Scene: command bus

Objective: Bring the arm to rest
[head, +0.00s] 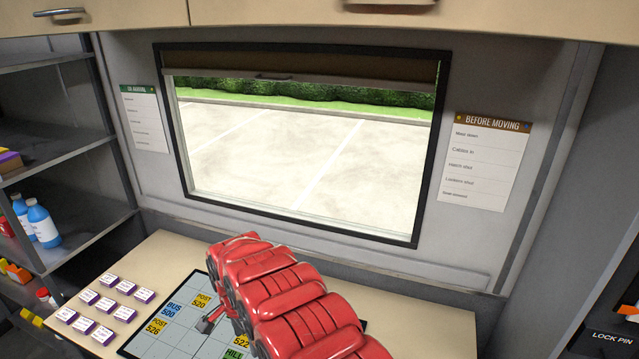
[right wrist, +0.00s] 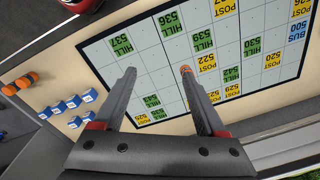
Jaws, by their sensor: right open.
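My right arm (head: 275,295), red and segmented, reaches from the lower right of the head view over the desk. Its gripper (head: 206,322) shows small and partly hidden beside the arm, above the dark-framed board (head: 150,336). In the right wrist view the gripper (right wrist: 158,72) is open, its two dark fingers apart with nothing held between them. The gridded board (right wrist: 158,60) with green, yellow and blue labels lies below the fingers. A small orange spot (right wrist: 185,69) shows at one fingertip; I cannot tell what it is. My left gripper is out of view.
Several purple-and-white blocks (head: 90,297) stand on the desk (head: 165,250) left of the board. Blue blocks (right wrist: 62,106) show in the wrist view. A shelf (head: 60,165) with bottles stands at the left. The window hatch (head: 300,66) is raised. The desk behind the arm looks clear.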

